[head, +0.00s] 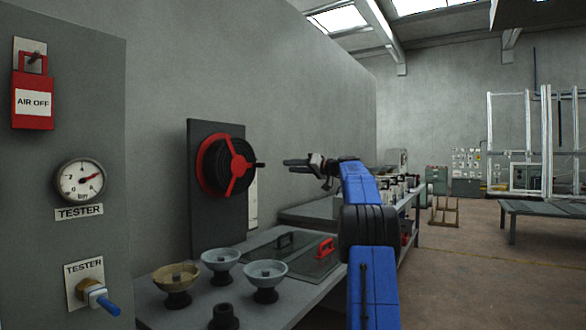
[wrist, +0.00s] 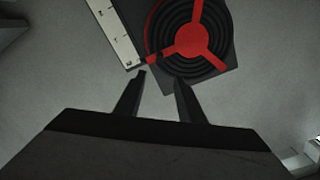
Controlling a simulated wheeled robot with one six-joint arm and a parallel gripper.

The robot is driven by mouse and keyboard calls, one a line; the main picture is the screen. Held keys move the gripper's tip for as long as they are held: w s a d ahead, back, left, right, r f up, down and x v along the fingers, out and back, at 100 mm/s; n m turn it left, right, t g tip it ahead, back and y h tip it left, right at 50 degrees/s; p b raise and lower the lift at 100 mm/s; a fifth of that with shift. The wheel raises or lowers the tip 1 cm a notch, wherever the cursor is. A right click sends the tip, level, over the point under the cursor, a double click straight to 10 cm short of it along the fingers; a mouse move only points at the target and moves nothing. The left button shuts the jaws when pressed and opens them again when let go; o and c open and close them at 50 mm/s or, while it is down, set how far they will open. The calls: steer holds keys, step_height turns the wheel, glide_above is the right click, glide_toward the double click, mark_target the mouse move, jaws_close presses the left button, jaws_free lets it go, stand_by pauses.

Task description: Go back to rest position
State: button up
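My gripper (head: 290,164) is at the end of my blue arm, raised above the bench and pointing left in the head view. In the wrist view my gripper (wrist: 159,76) shows two dark fingers apart with nothing between them. A black hose reel with a red three-spoke hub (head: 236,166) is mounted on a dark upright panel (head: 203,222) to the left of my gripper. The reel (wrist: 191,40) also shows beyond the fingertips in the wrist view. A gap between gripper and reel is visible in the head view.
A grey bench (head: 205,306) carries several bowls (head: 221,260), a red handle (head: 325,248) and a dark handle (head: 285,239). A grey cabinet (head: 110,150) at the left bears a gauge (head: 81,181), a red AIR OFF tag (head: 33,100) and a blue-handled valve (head: 100,299). Open floor (head: 470,280) lies to the right.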

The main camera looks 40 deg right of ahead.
stand_by(0.3)
steer(key=s+a+f+g, duration=0.3)
steer(key=s+a+f, duration=0.25)
steer(key=a, duration=0.65)
steer(key=s+a+f+g+h, duration=0.15)
steer(key=s+a+f, duration=0.4)
steer(key=a, duration=0.75)
steer(key=s+a+f+g+y, duration=0.1)
steer(key=s+a+f+g, duration=0.2)
steer(key=s+a, duration=0.65)
steer(key=s+a+f+n+g+h, duration=0.1)
steer(key=s+a+f, duration=0.3)
steer(key=s+f, duration=0.35)
steer(key=s+a+f+g+h, duration=0.2)
steer(key=s+a+f, duration=0.35)
steer(key=s, duration=0.35)
steer(key=s+a+f+n+g+h, duration=0.1)
steer(key=s+a+f, duration=0.3)
steer(key=s+f, duration=0.4)
steer(key=s+d+f+h, duration=0.1)
steer(key=s+f, duration=0.7)
steer(key=s, duration=0.3)
steer(key=shift+s+d+f+n+g+h, duration=0.2)
steer(key=shift+s+f+n+g+h, duration=0.1)
steer(key=shift+s+f+g+h, duration=0.1)
